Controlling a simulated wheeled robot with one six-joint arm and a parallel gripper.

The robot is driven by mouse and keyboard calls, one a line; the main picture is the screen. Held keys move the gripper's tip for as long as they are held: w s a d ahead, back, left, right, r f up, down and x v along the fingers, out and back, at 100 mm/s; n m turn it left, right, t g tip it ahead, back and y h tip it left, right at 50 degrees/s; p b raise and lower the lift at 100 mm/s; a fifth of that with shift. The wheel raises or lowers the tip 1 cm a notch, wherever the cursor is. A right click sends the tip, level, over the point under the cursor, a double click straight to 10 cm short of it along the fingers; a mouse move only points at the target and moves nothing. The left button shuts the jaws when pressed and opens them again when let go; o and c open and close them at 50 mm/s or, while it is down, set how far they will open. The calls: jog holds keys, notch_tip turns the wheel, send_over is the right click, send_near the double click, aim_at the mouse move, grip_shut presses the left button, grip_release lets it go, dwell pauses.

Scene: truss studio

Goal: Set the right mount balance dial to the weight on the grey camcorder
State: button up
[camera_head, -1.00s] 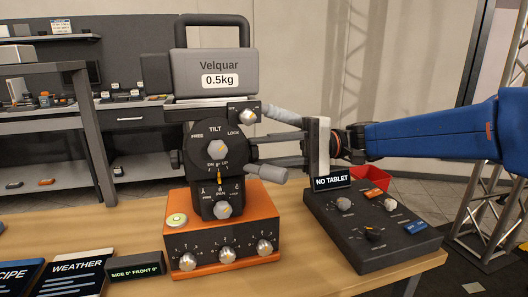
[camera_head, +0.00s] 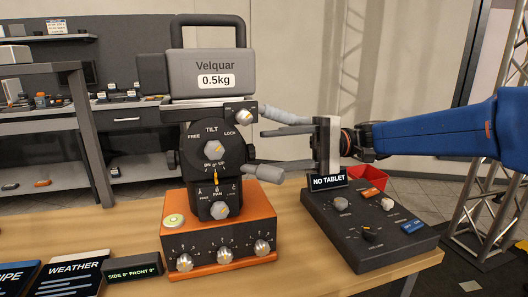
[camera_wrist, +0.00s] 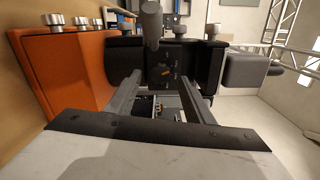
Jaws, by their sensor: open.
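The grey camcorder (camera_head: 211,66) sits on top of the mount and reads "Velquar 0.5kg". The black mount head (camera_head: 188,160) carries a TILT dial (camera_head: 212,149), a PAN dial (camera_head: 220,210) and a small upper knob (camera_head: 246,116). It stands on an orange base (camera_head: 262,205) with several knobs. My gripper (camera_head: 256,148) is open and empty at the head's right side, its fingers pointing left toward it. In the wrist view, a dark side panel with an orange pointer and pale marks (camera_wrist: 165,72) shows beyond the open fingers (camera_wrist: 158,80). I cannot read its marks.
A dark control box (camera_head: 345,262) with knobs and a "NO TABLET" sign (camera_head: 328,181) lies below my gripper.

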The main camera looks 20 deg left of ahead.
jog(key=v, duration=1.4)
